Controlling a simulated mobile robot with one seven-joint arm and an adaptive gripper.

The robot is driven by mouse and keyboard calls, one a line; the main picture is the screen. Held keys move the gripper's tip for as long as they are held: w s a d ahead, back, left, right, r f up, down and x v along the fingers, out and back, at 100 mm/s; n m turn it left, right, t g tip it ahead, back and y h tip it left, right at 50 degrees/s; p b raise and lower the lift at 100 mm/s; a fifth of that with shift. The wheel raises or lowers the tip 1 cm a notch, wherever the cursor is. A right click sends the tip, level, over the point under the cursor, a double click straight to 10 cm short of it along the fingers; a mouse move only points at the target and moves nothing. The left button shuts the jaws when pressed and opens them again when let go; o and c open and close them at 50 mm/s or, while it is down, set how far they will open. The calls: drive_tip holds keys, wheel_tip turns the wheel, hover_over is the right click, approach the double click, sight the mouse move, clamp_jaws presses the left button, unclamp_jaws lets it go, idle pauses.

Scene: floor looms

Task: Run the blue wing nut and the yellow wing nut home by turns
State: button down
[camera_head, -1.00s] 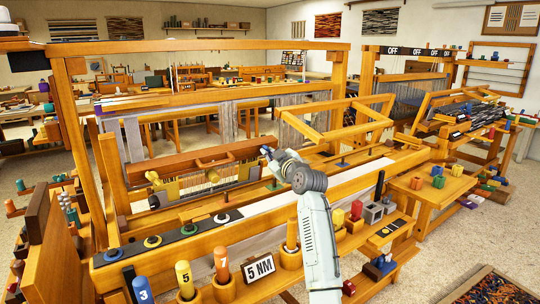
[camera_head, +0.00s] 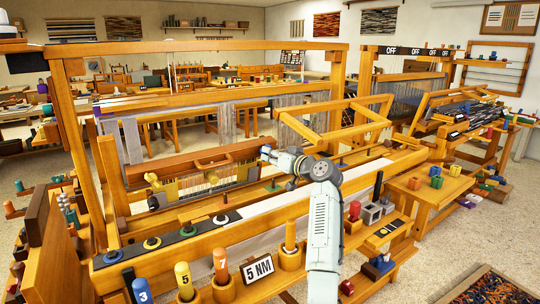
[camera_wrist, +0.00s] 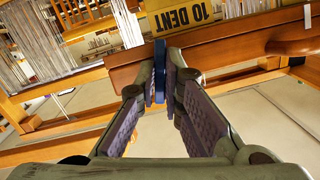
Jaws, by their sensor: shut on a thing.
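My gripper (camera_wrist: 165,85) is shut on the blue wing nut (camera_wrist: 158,84), which shows as a narrow blue piece between the fingertips in the wrist view. The nut sits against the end part of a reddish-brown wooden beam (camera_wrist: 215,47). In the head view my gripper (camera_head: 267,153) is at the right end of this beam (camera_head: 190,160), and the nut is too small there to make out clearly. A small yellow piece (camera_head: 152,178) at the beam's left end looks like the yellow wing nut, apart from my gripper.
A yellow "10 DENT" label (camera_wrist: 183,14) is close above the fingers. A slanted wooden frame (camera_head: 340,125) stands right of my gripper. Numbered handles, including a yellow one (camera_head: 184,277), stand along the front bench with a "5 NM" sign (camera_head: 258,268).

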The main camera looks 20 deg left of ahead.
drive_tip(key=shift+m, duration=0.3)
idle(0.4)
drive_tip(key=c, duration=1.7)
unclamp_jaws()
drive_tip(key=v, duration=1.2)
drive_tip(key=shift+d, duration=0.1)
